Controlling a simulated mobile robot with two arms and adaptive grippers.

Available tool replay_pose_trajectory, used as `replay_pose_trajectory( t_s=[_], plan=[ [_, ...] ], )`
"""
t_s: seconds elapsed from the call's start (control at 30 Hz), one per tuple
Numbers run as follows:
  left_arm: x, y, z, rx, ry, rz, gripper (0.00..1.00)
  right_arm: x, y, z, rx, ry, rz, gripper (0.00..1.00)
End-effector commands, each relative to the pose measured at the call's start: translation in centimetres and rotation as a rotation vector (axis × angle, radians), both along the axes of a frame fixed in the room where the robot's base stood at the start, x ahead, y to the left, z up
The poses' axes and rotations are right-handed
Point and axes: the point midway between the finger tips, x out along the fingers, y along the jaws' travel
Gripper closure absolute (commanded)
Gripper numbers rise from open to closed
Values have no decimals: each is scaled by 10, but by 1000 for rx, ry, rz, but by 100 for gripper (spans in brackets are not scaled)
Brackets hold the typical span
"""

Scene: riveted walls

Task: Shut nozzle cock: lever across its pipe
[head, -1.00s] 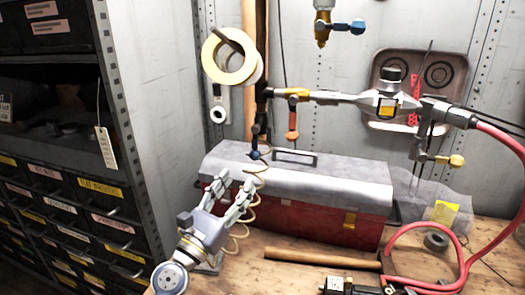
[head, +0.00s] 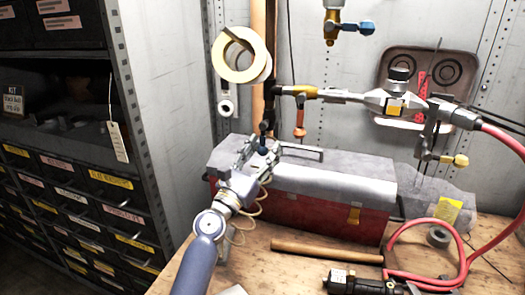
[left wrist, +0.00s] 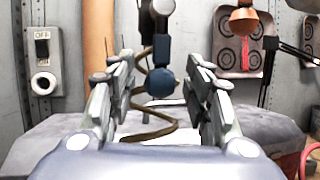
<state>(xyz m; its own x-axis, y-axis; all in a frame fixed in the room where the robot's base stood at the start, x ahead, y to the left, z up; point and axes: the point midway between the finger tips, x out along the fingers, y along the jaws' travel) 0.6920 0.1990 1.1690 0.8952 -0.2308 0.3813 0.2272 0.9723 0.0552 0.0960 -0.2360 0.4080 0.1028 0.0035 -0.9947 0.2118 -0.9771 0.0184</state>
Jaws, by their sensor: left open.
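A dark vertical pipe (head: 267,105) comes down in front of the wooden post. A dark lever at its lower end points downward and ends in a blue ball knob (head: 263,151). In the left wrist view the blue knob (left wrist: 160,82) hangs between my fingers, with a gap on each side. My left gripper (head: 259,157) is open around the knob, above the toolbox. The horizontal pipe (head: 338,96) carries a hanging orange handle (head: 299,121) to the right; its tip also shows in the left wrist view (left wrist: 243,20). My right gripper is not in view.
The grey-lidded red toolbox (head: 320,215) stands below the pipes. A cock with a blue handle (head: 365,28) is above, and a yellow-tipped one (head: 460,161) is at right. A red hose (head: 477,245) loops at right. A drawer rack (head: 85,205) stands at left.

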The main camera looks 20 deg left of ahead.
Motion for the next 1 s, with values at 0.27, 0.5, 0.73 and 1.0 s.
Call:
replay_pose_trajectory(
  t_s=[0.27, 0.5, 0.73, 1.0],
  plan=[
    [0, 0, 0, 0, 0, 0, 90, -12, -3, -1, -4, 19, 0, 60],
    [0, 0, 0, 2, 0, 0, 100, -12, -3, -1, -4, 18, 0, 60],
    [0, 4, 1, 53, -2, 0, 100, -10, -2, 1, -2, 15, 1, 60],
    [0, 17, 5, 232, -9, 1, 100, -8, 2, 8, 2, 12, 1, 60]
  ],
)
